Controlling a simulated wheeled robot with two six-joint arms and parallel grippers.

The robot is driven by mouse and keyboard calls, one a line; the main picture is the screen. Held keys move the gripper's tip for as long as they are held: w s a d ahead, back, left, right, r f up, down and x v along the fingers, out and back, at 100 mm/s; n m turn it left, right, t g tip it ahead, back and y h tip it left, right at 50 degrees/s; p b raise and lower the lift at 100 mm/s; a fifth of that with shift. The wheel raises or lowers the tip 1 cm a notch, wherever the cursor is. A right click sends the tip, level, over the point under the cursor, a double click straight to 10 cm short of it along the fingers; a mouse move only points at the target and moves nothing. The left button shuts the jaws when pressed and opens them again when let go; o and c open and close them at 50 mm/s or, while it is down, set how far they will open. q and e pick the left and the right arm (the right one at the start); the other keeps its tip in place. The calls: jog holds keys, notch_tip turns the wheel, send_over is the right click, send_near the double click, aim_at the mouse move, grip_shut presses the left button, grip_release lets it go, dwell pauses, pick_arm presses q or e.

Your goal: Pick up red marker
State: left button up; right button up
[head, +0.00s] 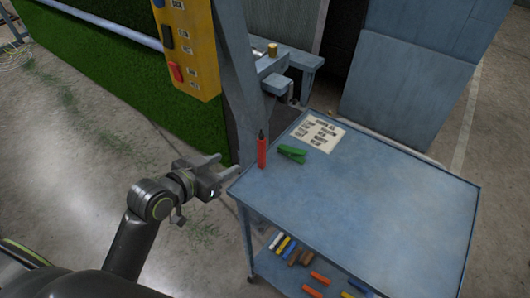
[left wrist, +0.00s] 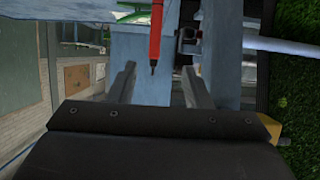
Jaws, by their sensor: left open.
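A red marker (head: 262,152) stands upright at the left corner of the blue cart top (head: 390,200), its dark tip upward. In the left wrist view the marker (left wrist: 155,35) shows upside down, dark tip down, in line with the gap between the fingers. My left gripper (head: 224,167) is open and empty, to the left of the marker and apart from it, just off the cart's left edge. In the left wrist view its two fingers (left wrist: 158,72) point toward the marker. My right gripper is not in view.
A green clip (head: 293,153) and a printed sheet (head: 319,130) lie beside the marker. The lower shelf holds several coloured sticks (head: 285,246). A yellow control panel (head: 190,50) and a blue post (head: 240,75) stand behind the gripper. The cart top's right part is clear.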

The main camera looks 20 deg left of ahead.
aim_at(259, 147)
pick_arm(q)
jog(key=x, duration=0.4)
jog(key=p+x, duration=0.1)
jog(key=x, duration=0.3)
jog(key=p+x, duration=0.1)
jog(key=x, duration=0.3)
jog(key=shift+d+r, duration=0.15)
jog(key=shift+r, duration=0.15)
jog(key=shift+w+d+p, duration=0.2)
jog(key=shift+w+p, duration=0.1)
jog(key=shift+w, duration=0.15)
jog(key=p+x, duration=0.1)
jog(key=x, duration=0.2)
jog(key=shift+d+r, duration=0.1)
jog(key=shift+d, duration=0.1)
jog(key=shift+w+d+f, duration=0.2)
jog(key=shift+w+f, duration=0.15)
jog(key=shift+w, duration=0.25)
